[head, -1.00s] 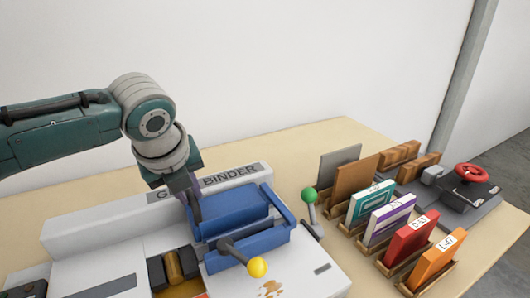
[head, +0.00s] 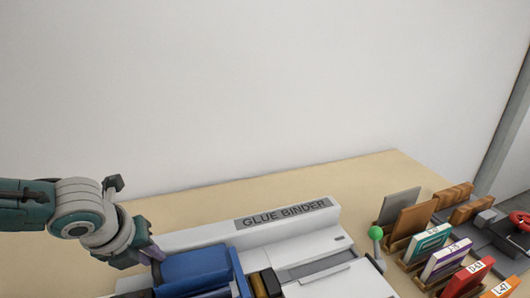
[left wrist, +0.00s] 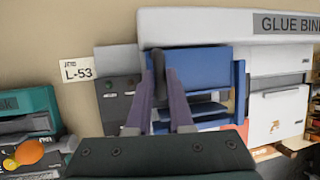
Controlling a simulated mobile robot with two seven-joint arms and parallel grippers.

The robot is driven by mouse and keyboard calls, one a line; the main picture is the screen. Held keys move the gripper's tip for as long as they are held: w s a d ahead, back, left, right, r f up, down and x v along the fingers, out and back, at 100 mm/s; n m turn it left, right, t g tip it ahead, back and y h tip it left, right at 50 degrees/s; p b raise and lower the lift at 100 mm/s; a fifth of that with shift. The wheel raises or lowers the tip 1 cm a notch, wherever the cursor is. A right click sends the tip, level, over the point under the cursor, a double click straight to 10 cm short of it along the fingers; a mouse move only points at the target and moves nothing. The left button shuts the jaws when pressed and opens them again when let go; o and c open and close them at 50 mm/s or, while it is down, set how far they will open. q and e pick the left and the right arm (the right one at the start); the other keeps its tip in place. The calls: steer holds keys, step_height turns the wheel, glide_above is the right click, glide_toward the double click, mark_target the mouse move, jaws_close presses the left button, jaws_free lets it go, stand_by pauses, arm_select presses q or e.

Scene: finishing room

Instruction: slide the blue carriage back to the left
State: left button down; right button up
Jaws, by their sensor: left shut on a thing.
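The blue carriage (head: 195,266) sits on the white glue binder (head: 310,232), at the left part of the machine and left of the dark and brown roller part (head: 262,285). The lower front of the carriage is cut off by the bottom of the head view. My left gripper (head: 152,254) is at the carriage's left end. In the left wrist view, its purple fingers (left wrist: 160,88) are shut on a dark upright grip at the left edge of the carriage (left wrist: 203,68). My right gripper is not in view.
A green-knobbed lever (head: 376,233) stands right of the binder. Several books and boards in wooden holders (head: 430,243) and a red handwheel (head: 520,220) are farther right. In the left wrist view, an L-53 label (left wrist: 77,70) lies left of the machine.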

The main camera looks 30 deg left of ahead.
arm_select(q)
steer(key=shift+s+a, duration=0.3)
steer(key=c, duration=0.8)
jaws_free()
steer(key=shift+s, duration=0.1)
steer(key=p+v, duration=0.2)
steer(key=v, duration=0.8)
steer(key=shift+p, duration=0.35)
steer(key=shift+f, duration=0.1)
